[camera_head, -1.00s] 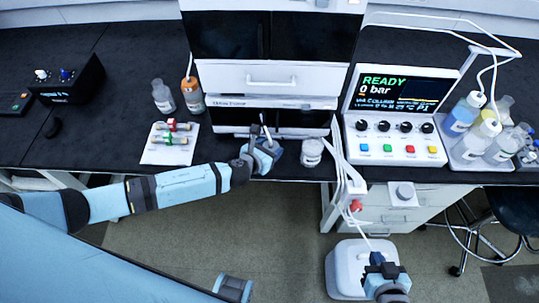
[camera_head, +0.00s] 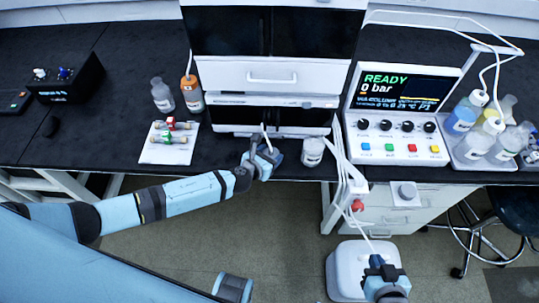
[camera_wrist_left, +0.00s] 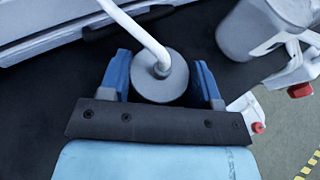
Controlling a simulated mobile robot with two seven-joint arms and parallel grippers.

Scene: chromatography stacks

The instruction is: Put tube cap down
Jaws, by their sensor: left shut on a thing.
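My left gripper (camera_head: 264,160) is at the bench's front edge, left of a clear open-looking jar (camera_head: 313,151). In the left wrist view it is shut on a round grey tube cap (camera_wrist_left: 160,82), with a blue finger on each side. A white tube (camera_wrist_left: 138,33) rises from the cap's middle; it also shows in the head view (camera_head: 267,138). The cap's underside is hidden, so I cannot tell whether it touches the bench. My right gripper (camera_head: 384,274) is low at the right, over a white container (camera_head: 346,262); its jaws are unclear.
The chromatography stack (camera_head: 268,75) stands right behind my left gripper. The control unit (camera_head: 398,130) is to the right. Dark bench space lies left of the gripper.

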